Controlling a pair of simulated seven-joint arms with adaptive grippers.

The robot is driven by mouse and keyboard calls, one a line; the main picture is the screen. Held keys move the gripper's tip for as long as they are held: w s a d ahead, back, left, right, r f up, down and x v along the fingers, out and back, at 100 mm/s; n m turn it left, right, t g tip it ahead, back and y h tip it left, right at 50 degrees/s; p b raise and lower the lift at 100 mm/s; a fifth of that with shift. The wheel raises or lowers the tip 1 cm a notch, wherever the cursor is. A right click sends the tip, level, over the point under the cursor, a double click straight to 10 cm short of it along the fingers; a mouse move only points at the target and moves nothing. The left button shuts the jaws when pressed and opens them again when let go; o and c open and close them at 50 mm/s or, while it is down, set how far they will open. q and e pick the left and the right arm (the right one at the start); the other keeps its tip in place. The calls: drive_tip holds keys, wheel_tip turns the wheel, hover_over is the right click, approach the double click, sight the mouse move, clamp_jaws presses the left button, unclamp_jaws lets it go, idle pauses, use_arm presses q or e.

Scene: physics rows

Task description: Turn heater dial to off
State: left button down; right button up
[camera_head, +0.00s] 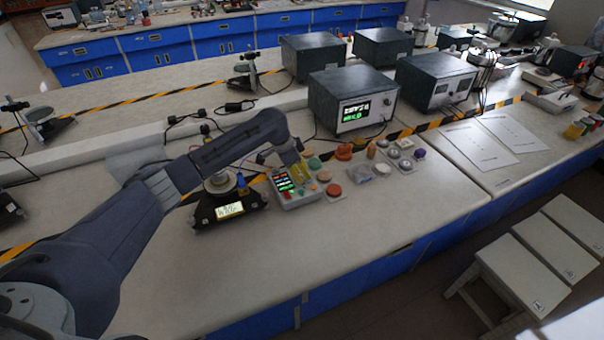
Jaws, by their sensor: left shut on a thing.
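My left arm reaches in from the left, and its gripper (299,174) points down over a small light-grey control box (298,201) with red and green lit readouts. The gripper is shut on a small yellowish part at the top of the box. The fingers cover much of it, so I cannot tell whether this is the heater dial or which way it points. A black device (204,219) with a lit yellow display stands just left of the box. My right gripper is not in view.
Round coloured pieces, among them a red one (334,190), lie right of the box. A dark instrument (352,88) with a lit display stands behind. Papers (480,145) lie at the right. The bench front is clear. White stools (535,270) stand below.

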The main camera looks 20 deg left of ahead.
use_arm(q)
drive_tip(key=shift+d+r+n+t+y, duration=0.15)
drive_tip(key=shift+n+t+y, duration=0.15)
drive_tip(key=shift+n, duration=0.75)
drive_tip(key=shift+d+r+n+t+y, duration=0.15)
drive_tip(key=shift+n+t, duration=0.25)
drive_tip(key=shift+n, duration=0.65)
drive_tip(key=shift+w, duration=0.1)
drive_tip(key=c, duration=1.4)
unclamp_jaws()
drive_tip(key=shift+f, duration=0.15)
drive_tip(key=shift+o, duration=1.3)
drive_tip(key=shift+a+f, duration=0.1)
drive_tip(key=shift+a+r, duration=0.2)
drive_tip(key=shift+r, duration=0.25)
drive_tip(key=v, duration=1.1)
drive_tip(key=shift+d, duration=0.15)
